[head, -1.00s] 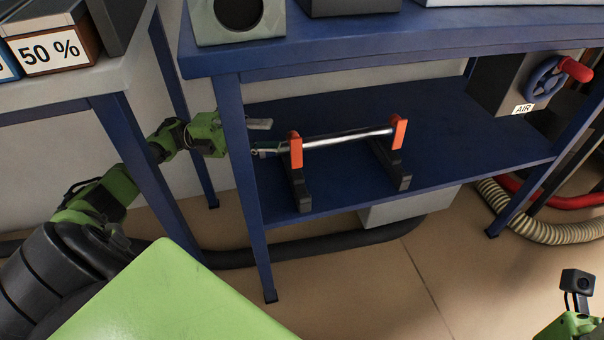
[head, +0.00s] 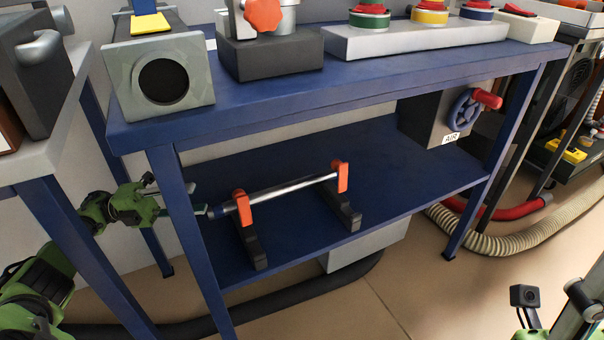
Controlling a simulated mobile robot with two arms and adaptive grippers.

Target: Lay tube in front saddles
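A silver tube (head: 290,188) lies across two dark stands with orange upright saddles on the blue lower shelf. It rests at the left saddle (head: 243,206) and the right saddle (head: 341,176). A short darker end sticks out past the left saddle. My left gripper (head: 196,199) reaches in from the left behind the bench's front leg, which hides part of it. Its fingers look spread, close to the tube's left end; I cannot tell if they touch it. For my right arm, only a camera and green parts show at the lower right; its fingers are out of frame.
The bench's blue front leg (head: 188,235) stands in front of my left gripper. The lower shelf (head: 400,186) is clear right of the saddles, up to a grey AIR box (head: 425,125) with a valve wheel. Hoses (head: 470,225) lie on the floor.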

